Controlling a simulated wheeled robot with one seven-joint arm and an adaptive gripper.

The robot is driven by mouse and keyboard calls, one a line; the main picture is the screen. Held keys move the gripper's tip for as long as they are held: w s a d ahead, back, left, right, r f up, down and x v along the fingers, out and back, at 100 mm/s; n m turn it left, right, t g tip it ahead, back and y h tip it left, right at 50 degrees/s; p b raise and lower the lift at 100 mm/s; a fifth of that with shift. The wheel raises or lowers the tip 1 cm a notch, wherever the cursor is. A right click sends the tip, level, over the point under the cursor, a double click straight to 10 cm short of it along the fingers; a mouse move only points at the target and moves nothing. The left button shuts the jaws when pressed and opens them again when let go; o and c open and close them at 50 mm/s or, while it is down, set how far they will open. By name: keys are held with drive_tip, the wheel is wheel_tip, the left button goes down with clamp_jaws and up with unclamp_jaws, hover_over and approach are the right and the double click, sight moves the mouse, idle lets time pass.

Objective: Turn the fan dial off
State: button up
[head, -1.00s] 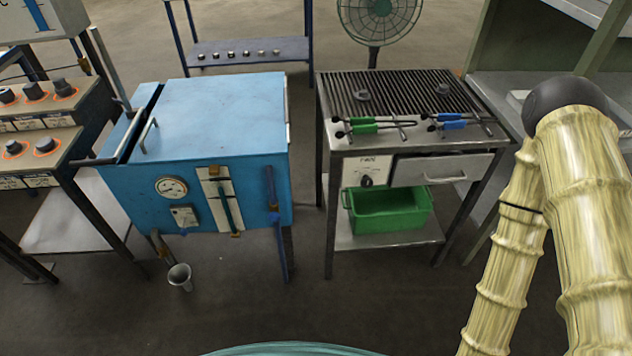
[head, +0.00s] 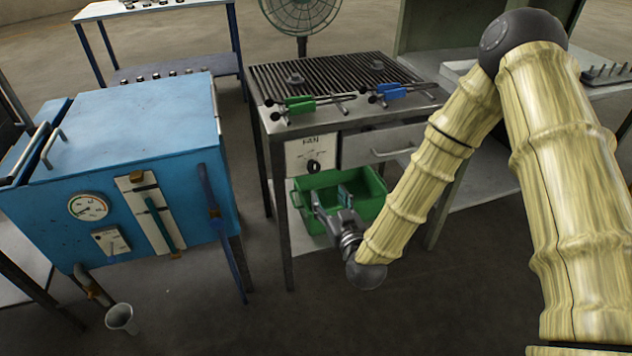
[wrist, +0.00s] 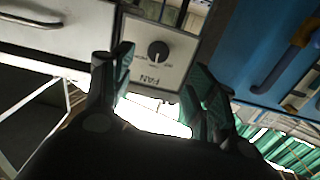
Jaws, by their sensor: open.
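The fan dial (head: 313,166) is a small black knob on a white panel labelled FAN (head: 309,148), on the front of the grill table. In the wrist view the dial (wrist: 158,52) appears upside down on its panel (wrist: 178,70), with a pale pointer mark. My gripper (head: 333,196) is in front of and below the panel, before the green bin. In the wrist view the open gripper (wrist: 160,88) has its teal-padded fingers on either side of the lower panel area, apart from the dial. Nothing is between the fingers.
A green bin (head: 373,183) sits on the shelf under the drawer (head: 375,145). A fan (head: 300,12) stands behind.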

sight(314, 168)
drive_tip(key=x, duration=0.7)
drive_tip(key=r+x, duration=0.1)
drive_tip(key=x, duration=0.3)
drive_tip(key=shift+w+r, duration=0.1)
drive_tip(key=shift+a, duration=0.1)
drive_tip(key=c, duration=1)
